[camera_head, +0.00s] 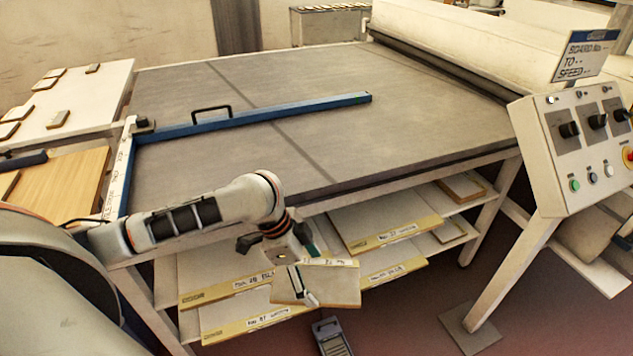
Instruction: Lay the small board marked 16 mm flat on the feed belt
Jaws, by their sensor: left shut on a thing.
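My left gripper (304,282) is shut on a small light-wood board (336,286). It holds the board below the level of the belt's top, in front of the shelves under the near edge. There is dark marking on the board's upper edge, too small to read as 16 mm. Part of the board is hidden behind the fingers. The feed belt (400,128) is a wide flat grey surface above and behind the gripper, with nothing lying flat on its near part. My right gripper is not in view.
A blue fence (265,113) with a handle crosses the belt. Labelled boards (385,235) fill the shelves beneath. A control box (575,150) stands at the right. Small pieces lie on a white side table (85,85).

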